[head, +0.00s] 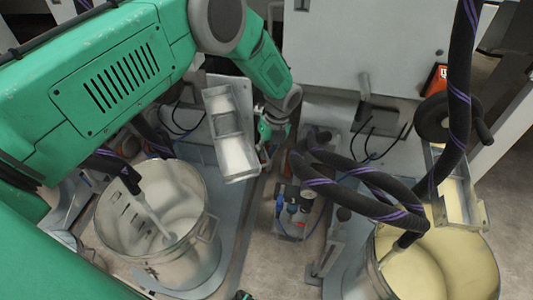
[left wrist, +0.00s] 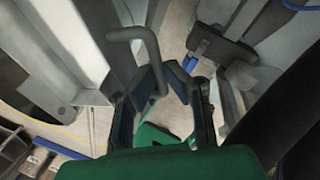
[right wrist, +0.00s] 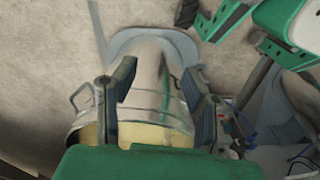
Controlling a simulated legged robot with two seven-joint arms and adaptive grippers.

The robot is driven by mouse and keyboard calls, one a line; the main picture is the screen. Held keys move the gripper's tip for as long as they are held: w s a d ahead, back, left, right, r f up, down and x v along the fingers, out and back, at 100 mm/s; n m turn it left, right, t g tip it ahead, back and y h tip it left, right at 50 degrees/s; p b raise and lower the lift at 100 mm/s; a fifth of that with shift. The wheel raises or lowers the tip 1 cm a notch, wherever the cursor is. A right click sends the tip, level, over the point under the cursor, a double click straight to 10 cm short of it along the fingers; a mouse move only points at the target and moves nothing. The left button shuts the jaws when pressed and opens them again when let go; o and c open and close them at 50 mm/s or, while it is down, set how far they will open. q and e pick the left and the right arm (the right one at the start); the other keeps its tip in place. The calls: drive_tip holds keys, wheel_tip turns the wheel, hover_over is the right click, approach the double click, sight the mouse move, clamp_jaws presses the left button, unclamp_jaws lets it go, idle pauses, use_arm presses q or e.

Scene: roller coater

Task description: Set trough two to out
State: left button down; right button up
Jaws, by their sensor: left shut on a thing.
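A pale metal trough (head: 232,150) hangs at the centre of the head view, angled down beside the left bucket. A second trough (head: 456,190) stands over the right bucket. I see no number on either. My left gripper (head: 268,140) is just right of the centre trough. In the left wrist view, my left gripper (left wrist: 166,88) is shut on a bent grey handle (left wrist: 150,45); its join to the trough is unclear. My right gripper (right wrist: 163,95) has its fingers wide apart, with nothing held between them.
The left metal bucket (head: 112,232) holds pale liquid and a hose. The right bucket (head: 480,262) holds yellow liquid. Black and purple hoses (head: 350,200) loop between them. A small unit with blue fittings (head: 290,212) sits between the buckets.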

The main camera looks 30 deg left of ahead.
use_arm(q)
drive_tip(key=shift+w+d, duration=0.15)
drive_tip(key=shift+w, duration=0.15)
drive_tip(key=c, duration=1.6)
unclamp_jaws()
drive_tip(key=shift+c, duration=0.2)
drive_tip(key=shift+w+f, duration=0.1)
drive_tip(key=v, duration=1.2)
